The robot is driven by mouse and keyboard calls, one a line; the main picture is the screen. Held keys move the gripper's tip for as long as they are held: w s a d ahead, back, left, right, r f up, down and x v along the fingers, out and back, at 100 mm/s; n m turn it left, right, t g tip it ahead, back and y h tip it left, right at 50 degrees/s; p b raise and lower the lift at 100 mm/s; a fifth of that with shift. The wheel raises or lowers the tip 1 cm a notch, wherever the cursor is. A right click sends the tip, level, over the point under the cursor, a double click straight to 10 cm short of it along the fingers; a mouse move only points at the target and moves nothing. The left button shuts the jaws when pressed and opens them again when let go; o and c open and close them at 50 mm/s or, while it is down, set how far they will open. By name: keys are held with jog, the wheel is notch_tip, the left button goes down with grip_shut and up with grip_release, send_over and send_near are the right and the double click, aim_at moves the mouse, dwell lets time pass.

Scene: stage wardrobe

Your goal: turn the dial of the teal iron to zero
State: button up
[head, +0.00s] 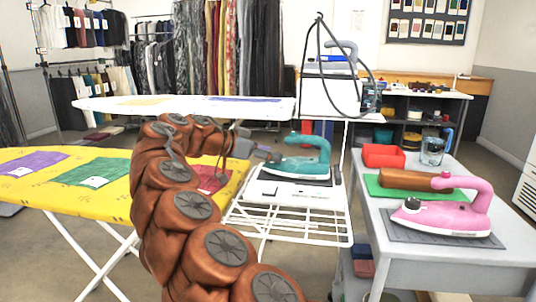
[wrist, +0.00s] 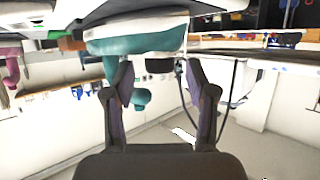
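The teal iron (head: 306,165) sits on the white stand (head: 290,193) in the middle of the head view, its handle raised. A small dark part, which looks like its dial (head: 275,157), is at its left end. My gripper (head: 258,152) is just left of that end and is small and hard to make out there. In the wrist view the teal iron (wrist: 135,45) appears upside down, with the dark dial (wrist: 160,65) below its body. My gripper (wrist: 160,82) has its two fingers spread with nothing between them gripped. Dial markings are not readable.
A pink iron (head: 445,215) lies on a grey mat on the right table, near a wooden roll (head: 405,180), a red tray (head: 383,156) and a glass jar (head: 432,150). A yellow ironing board (head: 40,190) is at left.

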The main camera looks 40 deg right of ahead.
grip_shut()
